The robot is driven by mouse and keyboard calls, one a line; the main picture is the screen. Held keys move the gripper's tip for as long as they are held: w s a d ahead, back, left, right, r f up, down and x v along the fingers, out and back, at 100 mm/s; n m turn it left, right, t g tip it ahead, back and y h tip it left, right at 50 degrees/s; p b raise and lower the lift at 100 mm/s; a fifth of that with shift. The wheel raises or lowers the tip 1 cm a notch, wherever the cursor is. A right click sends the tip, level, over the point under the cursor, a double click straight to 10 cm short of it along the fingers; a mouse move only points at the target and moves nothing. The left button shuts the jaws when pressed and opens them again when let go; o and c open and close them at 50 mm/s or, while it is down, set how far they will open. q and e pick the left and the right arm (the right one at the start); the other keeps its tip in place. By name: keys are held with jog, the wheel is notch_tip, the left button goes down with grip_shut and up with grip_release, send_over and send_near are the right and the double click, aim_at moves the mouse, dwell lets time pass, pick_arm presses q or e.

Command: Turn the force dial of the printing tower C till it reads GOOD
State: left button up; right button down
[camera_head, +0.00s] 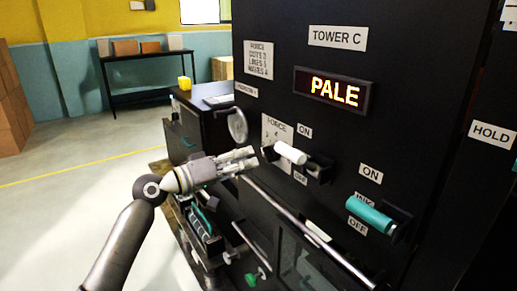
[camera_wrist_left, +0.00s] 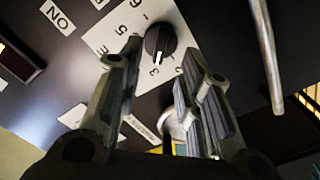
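Tower C (camera_head: 400,100) is a black cabinet, and its lit display (camera_head: 333,90) reads PALE. The white FORCE plate (camera_head: 277,131) is left of a white-handled lever. In the left wrist view, the force dial (camera_wrist_left: 161,40) is a round black knob with a white pointer mark towards the 3, on a numbered white plate (camera_wrist_left: 120,32). My left gripper (camera_head: 250,158) is close in front of the plate. In the wrist view its fingers (camera_wrist_left: 162,58) are open, with the dial just beyond and between the tips. Contact cannot be told. My right gripper is out of view.
The white lever (camera_head: 290,153) sits close right of my left gripper. A teal lever (camera_head: 369,211) is lower right. A metal rail (camera_head: 305,230) slants below. A handwheel (camera_head: 238,125) is just left of the plate. The floor at left is open.

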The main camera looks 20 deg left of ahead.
aim_at(264, 155)
pick_arm(q)
jog(key=p+x, duration=0.1)
jog(key=x, duration=0.3)
jog(key=shift+r, duration=0.15)
jog(key=shift+w+d+p, duration=0.3)
jog(key=shift+w, duration=0.05)
grip_shut()
